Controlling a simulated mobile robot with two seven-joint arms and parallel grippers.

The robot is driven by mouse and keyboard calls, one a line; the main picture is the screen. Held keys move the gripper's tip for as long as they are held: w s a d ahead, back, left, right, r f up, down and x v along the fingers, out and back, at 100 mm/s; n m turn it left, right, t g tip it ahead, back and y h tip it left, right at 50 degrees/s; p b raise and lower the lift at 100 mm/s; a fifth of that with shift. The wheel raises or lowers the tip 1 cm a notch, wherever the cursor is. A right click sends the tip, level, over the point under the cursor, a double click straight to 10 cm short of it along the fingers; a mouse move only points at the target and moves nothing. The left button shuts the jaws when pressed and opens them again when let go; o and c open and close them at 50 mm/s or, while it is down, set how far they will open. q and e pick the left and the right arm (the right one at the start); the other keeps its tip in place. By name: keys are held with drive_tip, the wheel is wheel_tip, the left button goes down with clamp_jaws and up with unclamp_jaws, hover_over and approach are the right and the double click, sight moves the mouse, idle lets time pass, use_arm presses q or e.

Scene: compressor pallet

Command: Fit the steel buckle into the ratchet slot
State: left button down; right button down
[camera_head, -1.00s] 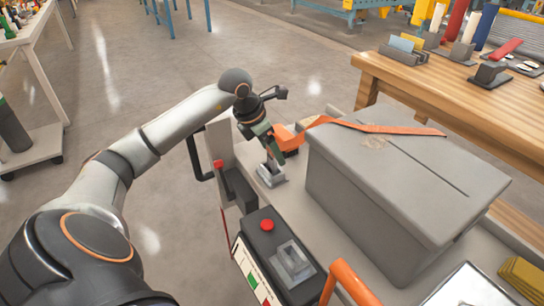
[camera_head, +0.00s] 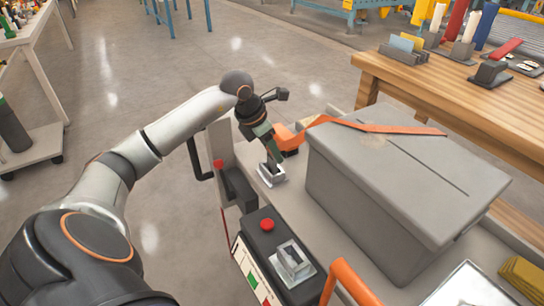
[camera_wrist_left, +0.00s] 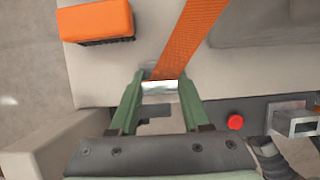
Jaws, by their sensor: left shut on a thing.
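My left gripper (camera_head: 271,158) points down over the light pallet deck in the head view. In the left wrist view its green fingers (camera_wrist_left: 159,92) are shut on the steel buckle (camera_wrist_left: 160,87), a small shiny piece at the end of the orange strap (camera_wrist_left: 191,38). In the head view the buckle (camera_head: 271,175) shows at the fingertips, low over the deck; whether it touches cannot be told. A hollow silver bracket, seemingly the ratchet slot (camera_head: 293,262), sits on a dark housing, apart from the buckle. It also shows at right in the wrist view (camera_wrist_left: 292,122). My right gripper is out of view.
A big grey box (camera_head: 400,185) stands right of the gripper with the strap across its top. An orange block (camera_head: 289,138) lies behind the fingers. A red button (camera_head: 267,225) and an orange handle (camera_head: 350,283) flank the slot. A wooden bench (camera_head: 450,95) is beyond.

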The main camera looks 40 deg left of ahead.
use_arm(q)
drive_tip(key=shift+r, duration=0.1)
idle(0.3)
